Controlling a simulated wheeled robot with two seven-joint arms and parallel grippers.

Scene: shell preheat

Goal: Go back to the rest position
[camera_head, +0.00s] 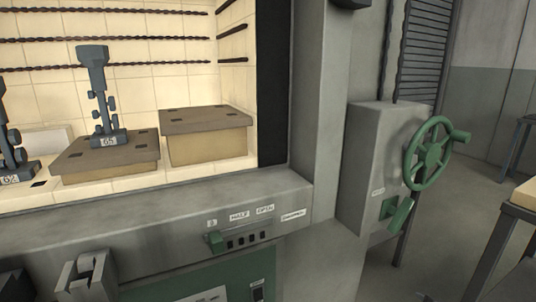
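My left gripper (86,268) is at the lower left, in front of the furnace's front ledge. Its two grey fingers point up with a gap between them, and I see nothing held there.
The open furnace (303,120) holds a tall shell marked 65 (98,85) on a low block, another shell (10,150) at the left edge, and a bare block (207,150). A slider (215,242), green handwheel (428,152) and table (524,195) stand nearby.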

